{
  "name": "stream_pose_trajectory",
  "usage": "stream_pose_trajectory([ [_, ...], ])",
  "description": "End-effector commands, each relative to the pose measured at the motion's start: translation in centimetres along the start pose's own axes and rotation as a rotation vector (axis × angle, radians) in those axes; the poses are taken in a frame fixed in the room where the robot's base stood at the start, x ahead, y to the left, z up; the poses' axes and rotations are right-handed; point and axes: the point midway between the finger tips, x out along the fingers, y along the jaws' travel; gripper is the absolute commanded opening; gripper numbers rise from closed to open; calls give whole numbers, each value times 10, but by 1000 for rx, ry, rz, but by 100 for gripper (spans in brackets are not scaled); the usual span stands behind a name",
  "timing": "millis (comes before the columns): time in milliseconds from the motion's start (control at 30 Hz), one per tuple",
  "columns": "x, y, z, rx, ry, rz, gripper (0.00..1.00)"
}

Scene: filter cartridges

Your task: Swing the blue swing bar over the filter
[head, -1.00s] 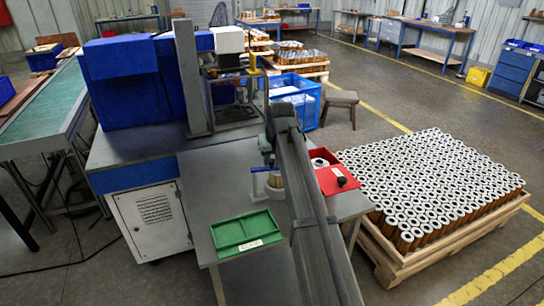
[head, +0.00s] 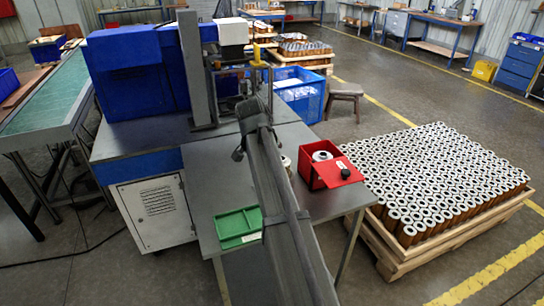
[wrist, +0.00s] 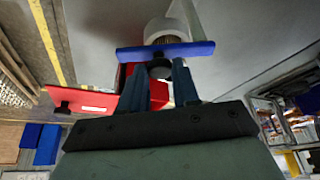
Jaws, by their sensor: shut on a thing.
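The blue swing bar (wrist: 190,49) lies across the wrist view, in front of the white-topped, pleated filter (wrist: 166,28). The bar overlaps the filter in this view; I cannot tell whether it touches it. A dark round knob (wrist: 160,70) sits at the bar's near side, between my fingers. My gripper (wrist: 159,72) is shut on this knob, which appears to be part of the bar. In the head view my arm hides the bar and my fingertips. Only a pale sliver, probably of the filter (head: 286,161), shows right of the arm.
A red box (head: 309,172) with a lid and black knob (head: 345,173) stands right of my arm, a white-ringed part inside. A green tray (head: 238,226) lies at the table's front left. A blue machine (head: 125,70) stands behind. A pallet of cartridges (head: 385,240) is at right.

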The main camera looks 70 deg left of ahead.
Motion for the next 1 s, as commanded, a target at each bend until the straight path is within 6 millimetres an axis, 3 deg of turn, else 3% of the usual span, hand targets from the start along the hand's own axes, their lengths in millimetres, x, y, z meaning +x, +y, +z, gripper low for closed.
stream_pose_trajectory([
  [400, -3, -4, 9, 156, -2, 65, 0],
  [933, -4, -4, 10, 174, -2, 73, 0],
  [967, -4, -4, 10, 174, -2, 73, 33],
  [1000, -4, -4, 10, 174, -2, 72, 37],
])
